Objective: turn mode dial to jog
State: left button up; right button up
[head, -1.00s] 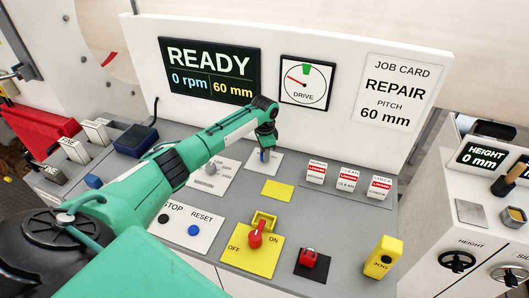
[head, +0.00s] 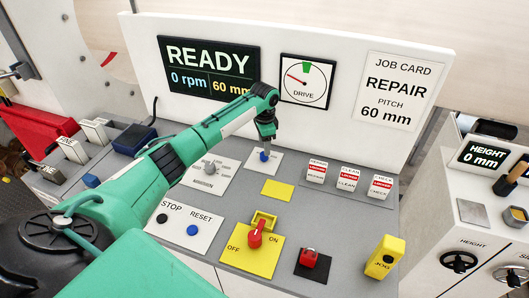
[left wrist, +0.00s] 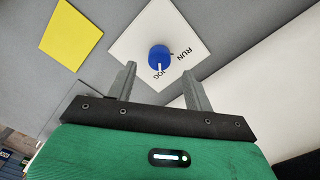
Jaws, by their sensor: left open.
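The mode dial is a round blue knob (left wrist: 159,56) on a white plate (left wrist: 135,38) lettered RUN and JOG. In the left wrist view its white mark points down toward the gripper, close to the partly hidden word JOG. In the head view the blue knob (head: 264,156) sits on its plate at the back of the grey panel, below the drive gauge. My left gripper (head: 267,138) is just above the knob, pointing down. In the left wrist view its two fingers (left wrist: 158,82) are spread and empty, with the knob slightly beyond their tips. My right gripper is not in view.
A grey knob (head: 209,168) on another plate lies left of the dial. A yellow square (head: 277,190) and a red OFF/ON switch (head: 255,234) are nearer. Red-and-white tags (head: 348,178) stand to the right. The white upright board (head: 325,135) rises close behind.

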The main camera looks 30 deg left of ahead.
pick_arm(q)
notch_tip(320, 180, up, 10)
jog(key=b, duration=0.2)
jog(key=shift+f, duration=0.15)
